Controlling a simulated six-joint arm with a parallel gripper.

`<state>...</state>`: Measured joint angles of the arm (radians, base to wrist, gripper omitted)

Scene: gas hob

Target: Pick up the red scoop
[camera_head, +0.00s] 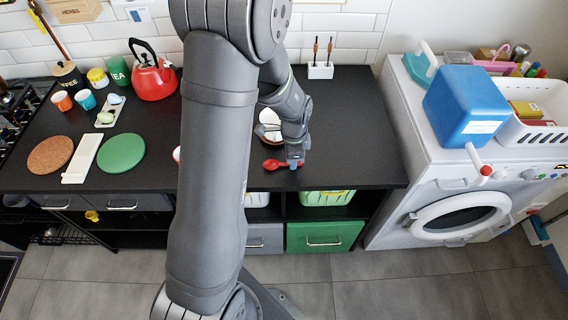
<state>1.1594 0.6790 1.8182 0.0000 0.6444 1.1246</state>
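The red scoop (272,164) is on or just above the black worktop, close to its front edge. Its round bowl points left and its handle runs right, into the gripper. My gripper (295,164) points down over the handle end at the scoop's right, with small blue parts at its tips. The fingers are too small to show whether they are closed on the handle or only around it. I cannot tell whether the scoop touches the worktop.
A white bowl (269,125) sits just behind, partly hidden by my arm. A white holder (320,71) with two brown sticks stands at the back. Worktop right of the gripper is clear. A washing machine (440,190) stands at right. A red kettle (152,78) is at left.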

